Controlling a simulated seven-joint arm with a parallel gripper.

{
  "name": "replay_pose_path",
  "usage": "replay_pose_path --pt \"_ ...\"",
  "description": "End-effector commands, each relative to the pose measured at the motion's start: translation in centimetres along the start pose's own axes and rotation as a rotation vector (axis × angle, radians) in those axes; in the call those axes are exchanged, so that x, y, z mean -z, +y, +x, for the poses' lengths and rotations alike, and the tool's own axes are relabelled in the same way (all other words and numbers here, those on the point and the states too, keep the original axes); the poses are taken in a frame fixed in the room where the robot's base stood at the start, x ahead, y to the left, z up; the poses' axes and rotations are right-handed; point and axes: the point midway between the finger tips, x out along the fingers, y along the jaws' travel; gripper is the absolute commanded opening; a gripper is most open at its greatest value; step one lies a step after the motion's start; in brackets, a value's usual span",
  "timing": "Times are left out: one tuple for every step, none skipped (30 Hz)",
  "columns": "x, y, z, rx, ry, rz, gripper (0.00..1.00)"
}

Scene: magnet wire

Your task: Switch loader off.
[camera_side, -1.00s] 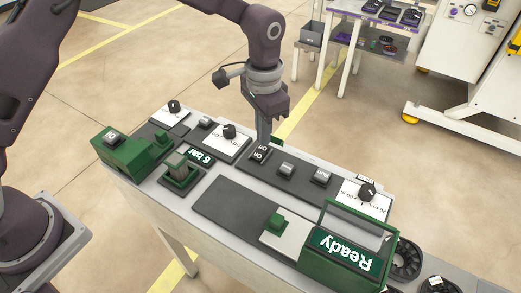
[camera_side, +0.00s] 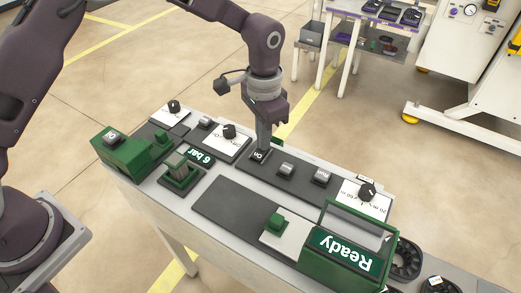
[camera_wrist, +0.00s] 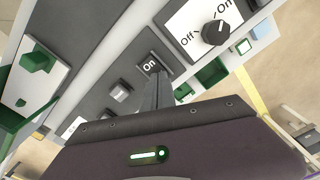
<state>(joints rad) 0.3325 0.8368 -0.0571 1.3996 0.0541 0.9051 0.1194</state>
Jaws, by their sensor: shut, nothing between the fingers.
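A dark rocker switch (camera_side: 258,156) sits on the grey panel, and its "On" label shows. In the wrist view the same rocker (camera_wrist: 150,66) has "On" readable, and its other half is hidden behind my fingers. My gripper (camera_side: 264,148) is shut and empty, pointing down with its fingertips at the rocker's far half. The fingers also show in the wrist view (camera_wrist: 162,80). They look to be touching the rocker or very close; I cannot tell how far it is pressed. No label reading "loader" is legible.
A black Off/On knob (camera_side: 228,131) is beside the rocker. Grey buttons (camera_side: 286,169) are on the other side.

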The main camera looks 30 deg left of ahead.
Motion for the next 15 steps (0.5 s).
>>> replay_pose_path --pt "-0.1 0.0 0.1 0.000 -0.002 0.000 0.00" --pt "-0.1 0.0 0.2 -0.001 -0.002 0.000 0.00" --pt "-0.1 0.0 0.2 -0.001 -0.003 0.000 0.00" --pt "-0.1 0.0 0.3 -0.001 -0.003 0.000 0.00" --pt "-0.1 0.0 0.3 -0.001 -0.003 0.000 0.00" --pt "-0.1 0.0 0.4 -0.001 -0.003 0.000 0.00" --pt "-0.1 0.0 0.5 -0.001 -0.003 0.000 0.00" --pt "-0.1 0.0 0.5 -0.001 -0.003 0.000 0.00" --pt "-0.1 0.0 0.5 -0.001 -0.003 0.000 0.00" --pt "-0.1 0.0 0.4 -0.001 -0.003 0.000 0.00" --pt "-0.1 0.0 0.2 -0.001 -0.002 0.000 0.00" --pt "0.0 0.0 -0.2 0.000 0.000 0.000 0.00" --pt "0.0 0.0 -0.5 0.000 0.000 0.000 0.00" --pt "0.0 0.0 -0.8 0.000 0.000 0.000 0.00" --pt "0.0 0.0 -1.3 0.000 0.001 0.000 0.00"
